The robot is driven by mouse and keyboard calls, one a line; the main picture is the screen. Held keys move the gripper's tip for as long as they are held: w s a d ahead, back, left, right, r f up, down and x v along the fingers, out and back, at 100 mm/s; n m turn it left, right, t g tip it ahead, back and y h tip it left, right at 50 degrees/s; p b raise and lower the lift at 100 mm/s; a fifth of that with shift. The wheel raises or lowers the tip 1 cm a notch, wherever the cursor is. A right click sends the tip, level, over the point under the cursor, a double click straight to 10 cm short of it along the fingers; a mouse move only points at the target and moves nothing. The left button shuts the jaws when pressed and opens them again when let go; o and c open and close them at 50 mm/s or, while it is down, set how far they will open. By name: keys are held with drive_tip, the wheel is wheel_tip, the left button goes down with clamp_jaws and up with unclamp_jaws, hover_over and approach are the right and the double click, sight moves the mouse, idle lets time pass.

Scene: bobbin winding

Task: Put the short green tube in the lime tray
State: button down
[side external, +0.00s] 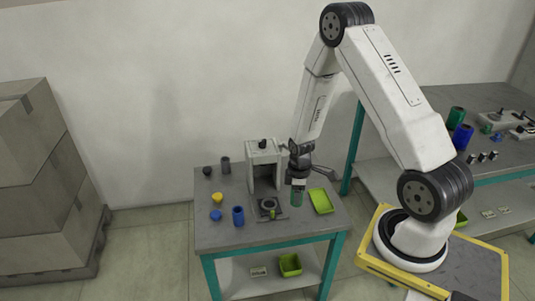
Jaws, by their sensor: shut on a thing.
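My gripper (298,181) points down over the small grey table and is shut on the short green tube (297,198). The tube hangs upright below the jaws; its upper end is hidden by them. I cannot tell how far it is above the tabletop. The lime tray (321,202) lies flat on the table, just to the right of the tube, and looks empty.
A grey and white winding stand (262,168) and a dark fixture (266,206) are left of the gripper. A blue tube (238,216), a yellow part (217,198) and a blue part (215,215) stand farther left. A lime bin (290,265) is on the lower shelf.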

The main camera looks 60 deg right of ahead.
drive_tip(key=s+d+f, duration=0.1)
drive_tip(key=d+f, duration=0.2)
drive_tip(key=d, duration=0.6)
drive_tip(key=s+d+f, duration=0.1)
drive_tip(key=d+f, duration=0.2)
drive_tip(key=d, duration=0.5)
drive_tip(key=shift+d+f, duration=0.4)
drive_tip(key=shift+w+f, duration=0.1)
drive_tip(key=shift+f, duration=0.1)
drive_tip(key=shift+f, duration=2.2)
drive_tip(key=shift+f, duration=0.95)
unclamp_jaws()
drive_tip(key=shift+r, duration=0.1)
